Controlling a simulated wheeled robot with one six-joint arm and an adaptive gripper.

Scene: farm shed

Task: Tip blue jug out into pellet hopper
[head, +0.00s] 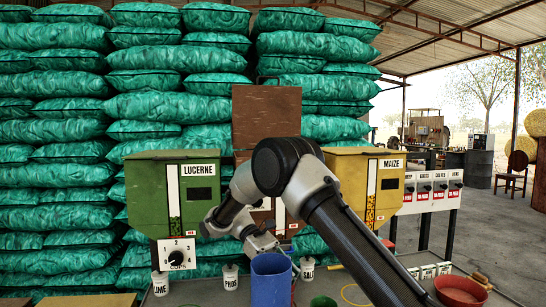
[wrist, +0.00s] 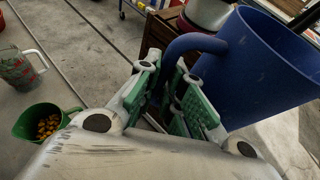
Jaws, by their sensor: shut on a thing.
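The blue jug (head: 271,283) stands upright, low in the middle of the head view. It fills the upper right of the wrist view (wrist: 262,65), its handle curving down to my gripper (wrist: 177,92). My gripper is shut on that handle; in the head view it shows just above the jug (head: 272,247). What is in the jug cannot be seen. A tall brown hopper (head: 266,112) stands behind my arm, between the green and yellow hoppers. My arm covers its middle, and no label on it can be read.
The green LUCERNE hopper (head: 157,195) and yellow MAIZE hopper (head: 385,165) flank the brown one. Small white pots (head: 160,284) stand along the counter. A green scoop with yellow bits (wrist: 35,122) and a clear jug (wrist: 20,70) are left in the wrist view. A red bowl (head: 460,290) is at right.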

